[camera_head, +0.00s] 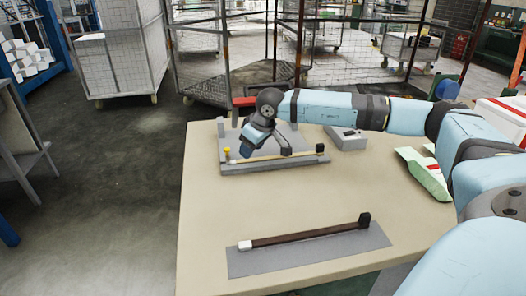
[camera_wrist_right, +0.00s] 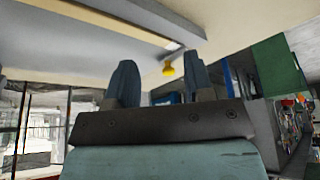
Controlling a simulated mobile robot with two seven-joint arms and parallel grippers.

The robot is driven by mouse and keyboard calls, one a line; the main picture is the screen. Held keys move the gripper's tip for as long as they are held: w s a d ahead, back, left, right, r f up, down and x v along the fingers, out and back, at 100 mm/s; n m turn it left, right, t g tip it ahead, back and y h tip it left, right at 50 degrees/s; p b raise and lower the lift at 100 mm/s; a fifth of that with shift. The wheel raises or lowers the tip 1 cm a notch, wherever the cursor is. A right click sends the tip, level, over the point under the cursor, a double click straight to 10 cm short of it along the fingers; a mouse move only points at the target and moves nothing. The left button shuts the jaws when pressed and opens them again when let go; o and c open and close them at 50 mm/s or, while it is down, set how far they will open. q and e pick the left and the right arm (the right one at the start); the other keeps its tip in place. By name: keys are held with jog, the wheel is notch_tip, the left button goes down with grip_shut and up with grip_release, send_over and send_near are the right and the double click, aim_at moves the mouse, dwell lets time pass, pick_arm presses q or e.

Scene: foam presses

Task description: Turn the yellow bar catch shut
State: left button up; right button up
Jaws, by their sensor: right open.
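The yellow catch end (camera_head: 227,151) stands at the left end of a pale bar (camera_head: 262,157) on the grey press (camera_head: 262,167) at the back of the table. A black block (camera_head: 320,148) is at the bar's right end. My right gripper (camera_head: 247,152) hangs over the middle-left of this press, to the right of the yellow end, and partly hides the parts behind it. In the wrist view the gripper (camera_wrist_right: 160,82) is open, with the yellow end (camera_wrist_right: 168,69) showing between its fingers, beyond them. Whether it touches the bar is unclear. My left gripper is out of view.
A dark brown bar (camera_head: 305,235) with a white end (camera_head: 245,245) and a black block (camera_head: 364,219) lies on a grey plate (camera_head: 335,252) at the front. A grey box (camera_head: 346,138) stands right of the press. The table (camera_head: 222,205) is clear between the two bars.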

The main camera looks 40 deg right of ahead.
jog(key=shift+s+d, duration=0.25)
jog(key=shift+s, duration=0.8)
jog(key=shift+s+d, duration=0.2)
jog(key=shift+s, duration=0.8)
